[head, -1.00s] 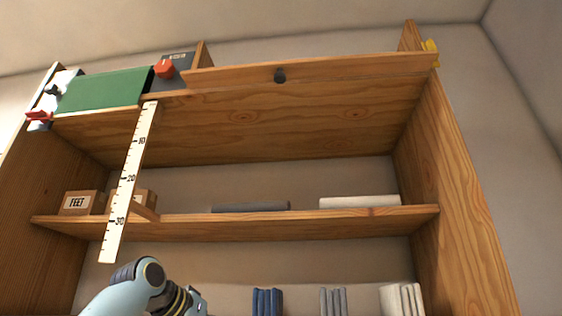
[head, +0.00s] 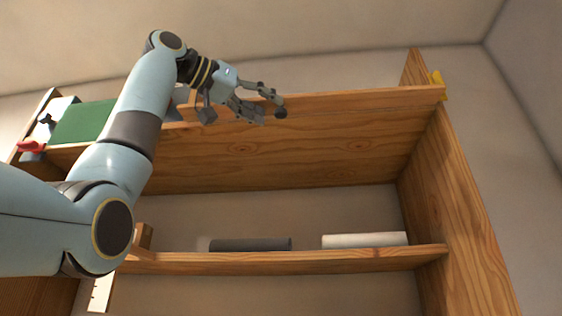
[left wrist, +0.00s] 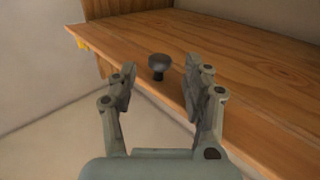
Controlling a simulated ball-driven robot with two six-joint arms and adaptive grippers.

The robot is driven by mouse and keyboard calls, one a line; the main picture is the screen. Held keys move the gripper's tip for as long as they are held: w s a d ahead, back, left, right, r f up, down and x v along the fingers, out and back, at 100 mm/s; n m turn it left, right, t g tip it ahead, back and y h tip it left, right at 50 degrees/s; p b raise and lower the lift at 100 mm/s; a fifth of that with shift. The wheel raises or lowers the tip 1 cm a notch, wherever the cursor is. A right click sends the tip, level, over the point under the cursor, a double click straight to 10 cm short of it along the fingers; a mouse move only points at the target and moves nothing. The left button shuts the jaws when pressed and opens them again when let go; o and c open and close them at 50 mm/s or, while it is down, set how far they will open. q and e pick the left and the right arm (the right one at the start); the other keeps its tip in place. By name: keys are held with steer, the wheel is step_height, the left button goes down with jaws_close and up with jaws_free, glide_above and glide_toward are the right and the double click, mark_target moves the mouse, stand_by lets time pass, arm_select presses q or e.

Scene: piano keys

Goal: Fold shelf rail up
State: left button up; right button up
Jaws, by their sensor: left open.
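The shelf rail (head: 350,100) is a long wooden board along the front of the top shelf. A dark knob (head: 281,112) sticks out of its front face. My left gripper (head: 272,108) is open in front of the rail, close to the knob. In the left wrist view the knob (left wrist: 158,65) shows beyond and between the two open fingers (left wrist: 158,84), and the rail (left wrist: 145,78) runs behind it. I cannot tell whether a finger touches the knob. My right gripper is not in view.
A yellow piece (head: 437,84) sits at the rail's right end by the side panel (head: 455,190). A green board (head: 82,124) and a red clamp (head: 30,146) are at the upper left. The lower shelf (head: 300,258) carries a dark roll (head: 250,244) and a white roll (head: 365,240).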

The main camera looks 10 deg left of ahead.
mark_target(276, 111)
arm_select(q)
steer(key=p+x, duration=0.1)
steer(key=x, duration=0.3)
steer(key=shift+d+r+p, duration=0.1)
steer(key=shift+r+p, duration=0.05)
steer(key=shift+p, duration=0.15)
steer(key=shift+w+d, duration=0.25)
steer(key=shift+w, duration=0.05)
steer(key=shift+c, duration=0.3)
steer(key=c, duration=0.9)
jaws_close()
